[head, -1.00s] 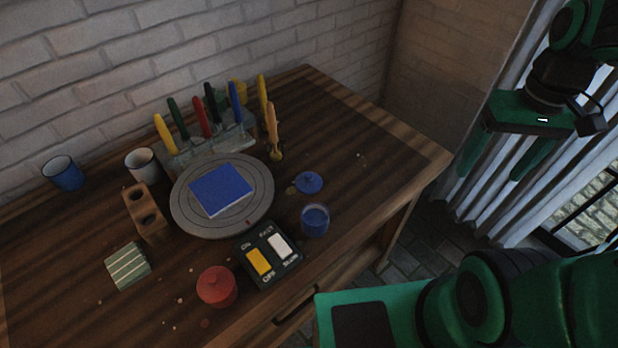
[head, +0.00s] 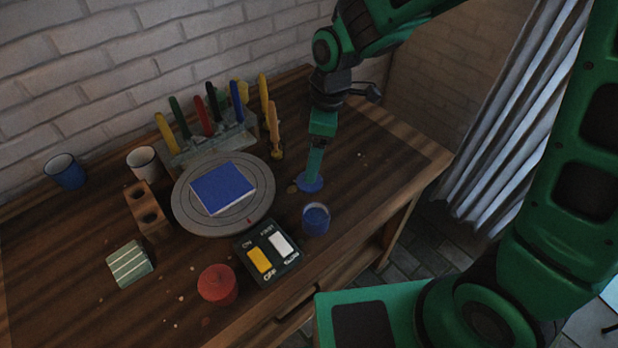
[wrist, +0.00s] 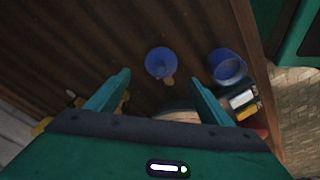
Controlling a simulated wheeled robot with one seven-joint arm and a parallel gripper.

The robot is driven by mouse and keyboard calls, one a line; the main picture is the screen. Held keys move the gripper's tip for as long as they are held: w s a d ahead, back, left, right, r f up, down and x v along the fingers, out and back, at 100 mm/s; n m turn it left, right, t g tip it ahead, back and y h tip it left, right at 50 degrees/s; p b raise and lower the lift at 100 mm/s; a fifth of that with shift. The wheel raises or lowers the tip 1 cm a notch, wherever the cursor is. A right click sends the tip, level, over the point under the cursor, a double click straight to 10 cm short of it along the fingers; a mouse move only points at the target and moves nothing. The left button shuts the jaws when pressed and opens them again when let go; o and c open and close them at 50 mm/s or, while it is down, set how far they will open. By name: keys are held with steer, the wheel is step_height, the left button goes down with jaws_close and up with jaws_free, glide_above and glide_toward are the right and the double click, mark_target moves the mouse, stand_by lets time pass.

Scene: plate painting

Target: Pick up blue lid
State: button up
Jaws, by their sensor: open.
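The blue lid (head: 310,183) lies flat on the wooden table, right of the round turntable. In the wrist view the lid (wrist: 160,62) shows its small knob and sits a little beyond the fingertips, between their lines. My gripper (head: 314,178) is above the lid, pointing down, and its fingers hide part of it in the head view. In the wrist view my gripper (wrist: 160,80) has its two green fingers wide apart, with nothing between them. A blue paint pot (head: 316,219) stands open in front of the lid; it also shows in the wrist view (wrist: 227,67).
The grey turntable (head: 184,218) bears a blue square plate (head: 223,187). A switch box (head: 268,253) and a red pot (head: 217,284) are at the front. A rack of coloured tools (head: 208,145) stands behind. The table right of the lid is clear.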

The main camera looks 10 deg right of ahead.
mark_target(308, 188)
steer(key=shift+a+f, duration=0.25)
steer(key=shift+f, duration=1.45)
steer(key=shift+a+f, duration=0.2)
steer(key=shift+f, duration=1.5)
steer(key=c, duration=1.1)
steer(key=shift+o, duration=0.2)
